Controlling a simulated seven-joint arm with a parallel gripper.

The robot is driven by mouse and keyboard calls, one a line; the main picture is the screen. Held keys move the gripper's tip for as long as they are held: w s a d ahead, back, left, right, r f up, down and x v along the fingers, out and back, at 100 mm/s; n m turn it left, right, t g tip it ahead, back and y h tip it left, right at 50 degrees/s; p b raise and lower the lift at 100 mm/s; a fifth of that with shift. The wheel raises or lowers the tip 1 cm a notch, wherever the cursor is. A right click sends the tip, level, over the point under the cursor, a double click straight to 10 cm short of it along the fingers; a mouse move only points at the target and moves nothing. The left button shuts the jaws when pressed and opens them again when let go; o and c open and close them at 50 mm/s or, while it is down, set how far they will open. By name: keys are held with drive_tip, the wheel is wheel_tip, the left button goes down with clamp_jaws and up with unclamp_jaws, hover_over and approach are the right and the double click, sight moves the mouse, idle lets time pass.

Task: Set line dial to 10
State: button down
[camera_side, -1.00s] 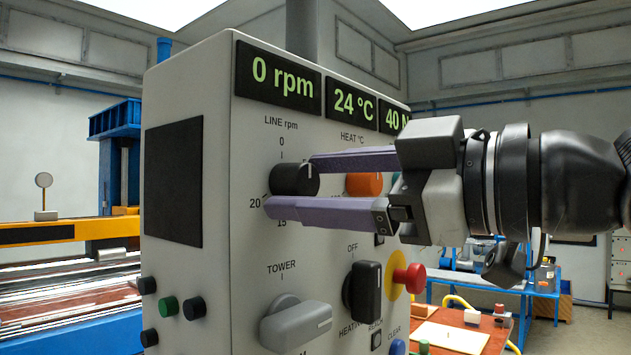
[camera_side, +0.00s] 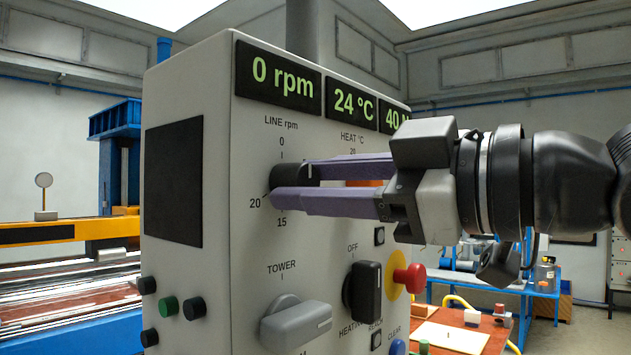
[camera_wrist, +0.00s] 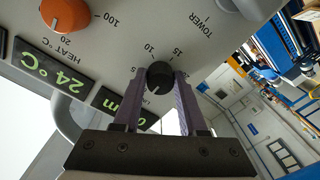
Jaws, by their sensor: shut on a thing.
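The line dial (camera_side: 288,174) is a black round knob on the grey panel, below the label LINE rpm. My gripper (camera_side: 296,182) is shut on it, with one purple finger above and one below in the side view. In the wrist view the dial (camera_wrist: 159,72) sits between the two fingertips of my gripper (camera_wrist: 159,80). Its white mark faces the rpm display side, away from the 10 and 15 labels, roughly toward 0. The line display (camera_side: 282,78) reads 0 rpm. In the side view the fingers hide part of the dial and its scale.
The orange heat dial (camera_wrist: 65,14) is close beside the line dial, mostly behind my fingers in the side view. Below are the grey tower knob (camera_side: 297,322), a black selector (camera_side: 364,290) and a red button (camera_side: 409,278). Space before the panel's left part is clear.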

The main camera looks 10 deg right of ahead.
drive_tip(key=m, duration=0.6)
drive_tip(key=shift+s, duration=0.1)
drive_tip(key=m, duration=0.6)
drive_tip(key=shift+t, duration=0.3)
drive_tip(key=m, duration=0.6)
drive_tip(key=shift+a, duration=0.15)
drive_tip(key=m, duration=0.6)
drive_tip(key=shift+s, duration=0.1)
drive_tip(key=shift+c, duration=2.3)
unclamp_jaws()
